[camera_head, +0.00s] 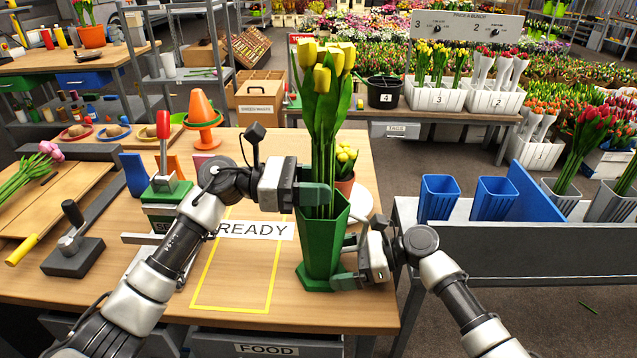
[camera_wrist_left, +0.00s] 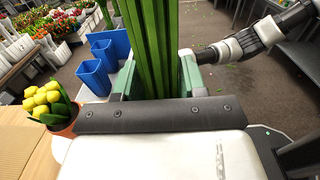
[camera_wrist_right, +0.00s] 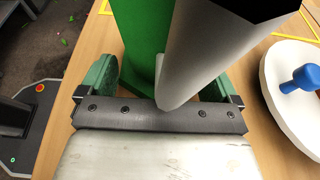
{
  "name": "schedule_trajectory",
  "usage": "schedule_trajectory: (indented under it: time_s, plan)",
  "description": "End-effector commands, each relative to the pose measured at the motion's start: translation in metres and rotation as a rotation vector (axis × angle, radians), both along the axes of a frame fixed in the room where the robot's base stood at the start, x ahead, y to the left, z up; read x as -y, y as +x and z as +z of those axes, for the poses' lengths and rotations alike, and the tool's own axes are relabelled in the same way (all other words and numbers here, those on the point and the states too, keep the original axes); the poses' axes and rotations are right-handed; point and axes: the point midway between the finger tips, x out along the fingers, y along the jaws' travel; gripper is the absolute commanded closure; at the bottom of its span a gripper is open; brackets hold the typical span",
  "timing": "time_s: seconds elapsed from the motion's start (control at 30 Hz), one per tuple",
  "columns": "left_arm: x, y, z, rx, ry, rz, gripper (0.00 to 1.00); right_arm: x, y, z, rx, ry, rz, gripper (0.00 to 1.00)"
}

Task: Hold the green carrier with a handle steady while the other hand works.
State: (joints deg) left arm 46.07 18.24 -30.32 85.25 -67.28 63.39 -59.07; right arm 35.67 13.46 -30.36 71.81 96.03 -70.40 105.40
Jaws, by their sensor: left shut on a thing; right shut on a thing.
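The green carrier (camera_head: 322,240) stands upright at the right side of the wooden table, with a bunch of yellow tulips (camera_head: 326,85) rising from it. My right gripper (camera_head: 346,262) is shut on the carrier's grey handle (camera_wrist_right: 195,55), low on its right side; the green wall (camera_wrist_right: 140,30) shows behind it in the right wrist view. My left gripper (camera_head: 315,193) is shut on the tulip stems (camera_wrist_left: 157,45) at the carrier's mouth. The lower stems are hidden inside the carrier.
A yellow-outlined READY area (camera_head: 238,270) lies left of the carrier. A pot of yellow tulips (camera_head: 345,185) and a white disc (camera_wrist_right: 280,120) stand close by. Two blue buckets (camera_head: 438,198) (camera_head: 494,198) stand on the grey bench at right.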

Motion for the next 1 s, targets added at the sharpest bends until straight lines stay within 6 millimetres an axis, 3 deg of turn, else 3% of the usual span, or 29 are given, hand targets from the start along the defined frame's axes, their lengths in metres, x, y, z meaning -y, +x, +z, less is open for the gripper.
schedule_trajectory:
  time_s: [0.43,0.47,0.5,0.63,0.83,1.0]
  plan:
    - [0.0,0.0,-0.012,0.0,-0.001,0.0,0.92,0.0,-0.002,-0.004,-0.006,-0.006,0.003,0.27]
    - [0.0,0.0,-0.011,0.001,-0.001,0.0,0.56,0.0,-0.002,-0.004,-0.006,-0.006,0.003,0.27]
    - [0.0,0.0,-0.011,0.001,-0.001,0.0,0.49,0.0,-0.002,-0.004,-0.006,-0.006,0.003,0.27]
    - [0.0,0.0,-0.011,0.0,-0.001,0.0,0.3,0.0,-0.002,-0.004,-0.006,-0.006,0.003,0.27]
    - [0.0,0.0,-0.012,0.0,0.0,0.0,0.29,0.0,-0.002,-0.004,-0.006,-0.006,0.003,0.27]
    - [0.0,0.0,-0.013,-0.001,0.001,0.0,0.03,0.0,-0.002,-0.004,-0.006,-0.006,0.003,0.27]
